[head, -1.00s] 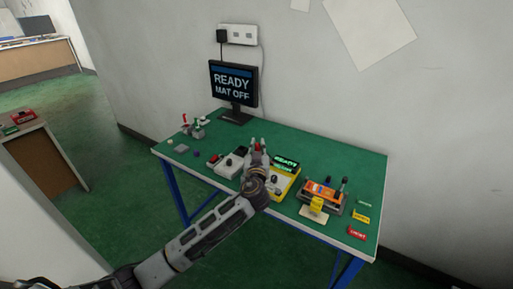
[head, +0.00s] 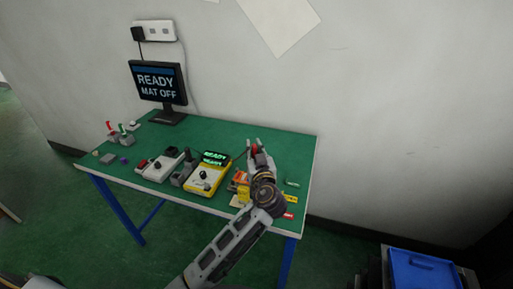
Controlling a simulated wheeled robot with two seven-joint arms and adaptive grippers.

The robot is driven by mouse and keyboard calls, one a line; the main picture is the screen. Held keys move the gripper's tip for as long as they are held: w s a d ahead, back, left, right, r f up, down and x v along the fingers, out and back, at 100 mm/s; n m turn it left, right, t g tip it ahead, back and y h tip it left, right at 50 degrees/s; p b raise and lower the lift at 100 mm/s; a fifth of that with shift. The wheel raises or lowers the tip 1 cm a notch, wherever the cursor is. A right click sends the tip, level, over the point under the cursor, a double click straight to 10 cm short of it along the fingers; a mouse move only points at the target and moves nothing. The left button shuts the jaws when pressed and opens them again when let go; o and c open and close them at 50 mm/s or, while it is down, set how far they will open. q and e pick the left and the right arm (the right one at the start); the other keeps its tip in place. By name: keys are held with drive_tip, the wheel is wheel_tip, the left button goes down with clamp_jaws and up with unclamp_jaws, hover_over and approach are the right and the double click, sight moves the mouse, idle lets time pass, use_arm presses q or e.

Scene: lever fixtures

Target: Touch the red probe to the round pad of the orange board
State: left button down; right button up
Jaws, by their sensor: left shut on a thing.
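My left gripper (head: 258,152) is shut on the red probe (head: 254,149), of which only a small red part shows between the fingers. The gripper is over the right part of the green table, beside and above the orange board (head: 241,177). The board is mostly hidden behind my left gripper and arm, and its round pad cannot be made out. Whether the probe's tip touches anything cannot be seen. A yellow meter (head: 206,181) with a lit green "READY" display stands left of the board. My right gripper is not in view.
A monitor (head: 158,84) reading "READY MAT OFF" stands at the back left. Grey fixtures (head: 164,165) and small parts lie left of the meter. Small coloured labels (head: 291,198) lie at the right front. The table's back right is clear. A blue tray (head: 423,270) is at lower right.

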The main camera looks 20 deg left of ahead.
use_arm(q)
drive_tip(key=shift+d, duration=0.4)
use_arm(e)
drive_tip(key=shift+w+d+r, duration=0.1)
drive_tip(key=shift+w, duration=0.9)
use_arm(q)
drive_tip(key=shift+f, duration=0.15)
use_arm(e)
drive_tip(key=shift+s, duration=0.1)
